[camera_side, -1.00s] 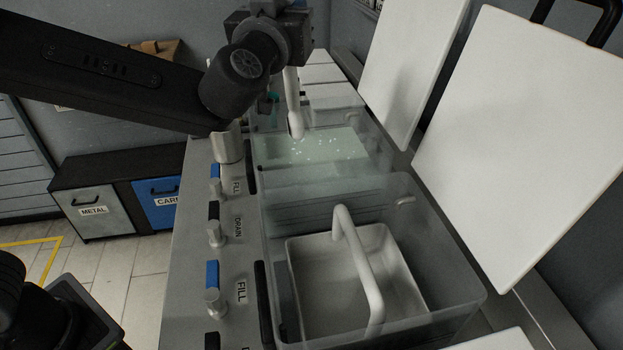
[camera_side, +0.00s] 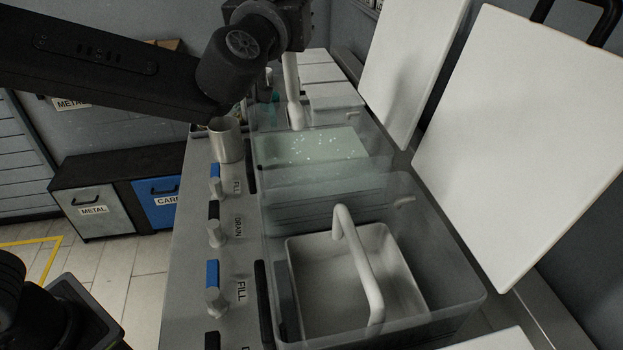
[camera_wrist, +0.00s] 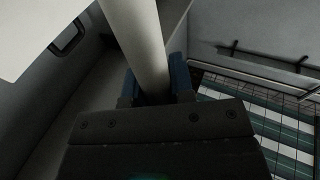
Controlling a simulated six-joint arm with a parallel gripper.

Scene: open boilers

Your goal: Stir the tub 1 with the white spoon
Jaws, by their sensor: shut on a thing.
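The white spoon (camera_side: 292,92) hangs almost upright from my gripper, its lower end at the far part of the back tub (camera_side: 378,160). That tub is clear-walled and holds pale green liquid (camera_side: 315,150) with white specks. I cannot tell whether the spoon's end is in the liquid or just above it. No number is readable on the tubs. In the wrist view, my gripper (camera_wrist: 154,84) is shut on the white shaft (camera_wrist: 138,40), with blue fingertips on both sides. In the side view the arm hides most of the gripper.
A nearer clear tub (camera_side: 455,292) holds a white basket (camera_side: 412,285) with a raised handle. White lids (camera_side: 525,140) stand open on the right. A metal cup (camera_side: 227,140) and blue and black valves (camera_side: 213,275) line the left edge.

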